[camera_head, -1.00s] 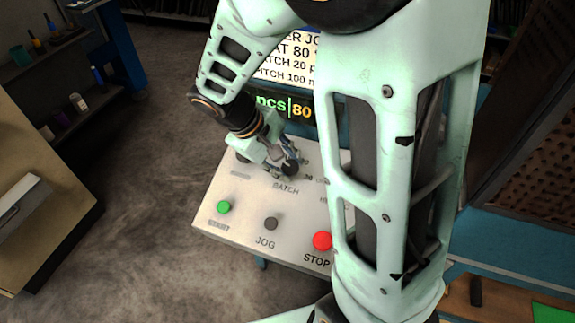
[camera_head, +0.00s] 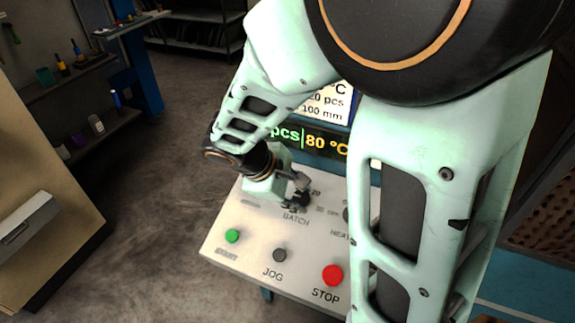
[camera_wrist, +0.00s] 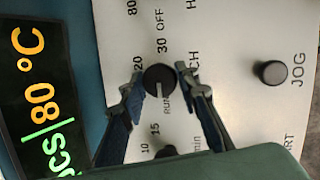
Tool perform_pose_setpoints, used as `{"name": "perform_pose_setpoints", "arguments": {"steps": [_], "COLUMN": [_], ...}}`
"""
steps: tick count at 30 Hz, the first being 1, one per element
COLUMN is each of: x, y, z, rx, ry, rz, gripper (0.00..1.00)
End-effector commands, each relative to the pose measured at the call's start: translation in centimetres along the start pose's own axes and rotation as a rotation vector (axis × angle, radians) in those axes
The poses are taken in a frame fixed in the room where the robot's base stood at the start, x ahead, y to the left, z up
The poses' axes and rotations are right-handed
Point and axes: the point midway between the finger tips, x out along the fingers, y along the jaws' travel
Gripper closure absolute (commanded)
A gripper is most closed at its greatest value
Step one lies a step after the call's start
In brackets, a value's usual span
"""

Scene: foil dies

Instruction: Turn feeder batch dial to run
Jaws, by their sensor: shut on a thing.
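The batch dial (camera_wrist: 160,78) is a round black knob with a white pointer line, on the pale panel. In the wrist view its pointer faces the bottom of the picture, near the small RUN lettering (camera_wrist: 168,103). My gripper (camera_wrist: 160,84) is shut on the dial, one finger on each side of it. In the head view my gripper (camera_head: 298,196) is at the panel, just above the BATCH label, and hides most of the dial. In the wrist view a finger covers part of that label.
The control panel (camera_head: 225,220) carries a green button (camera_head: 232,236), a grey JOG button (camera_head: 280,255) and a red STOP button (camera_head: 333,275). A display (camera_head: 320,143) reads 80 °C behind. Another dark knob (camera_wrist: 165,152) is partly hidden beside my fingers. Floor at left is clear.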

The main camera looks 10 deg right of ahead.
Motion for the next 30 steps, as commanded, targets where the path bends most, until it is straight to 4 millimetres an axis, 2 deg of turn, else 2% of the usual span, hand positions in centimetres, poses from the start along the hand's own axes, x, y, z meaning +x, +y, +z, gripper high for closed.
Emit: {"name": "perform_pose_setpoints", "arguments": {"steps": [7, 8, 12, 22, 30], "x": [-0.1, -0.1, -0.1, -0.5, -4.7], "y": [0.2, 0.2, 0.2, 0.1, 0.2], "z": [-0.1, -0.1, 0.0, -0.1, -0.1], "rx": [-0.001, -0.001, 0.000, 0.001, 0.001], "ry": [0.002, 0.002, 0.002, 0.002, 0.004], "rz": [0.005, 0.005, 0.003, 0.002, 0.005], "gripper": [0.95, 0.67, 0.54, 0.54, 0.54]}}
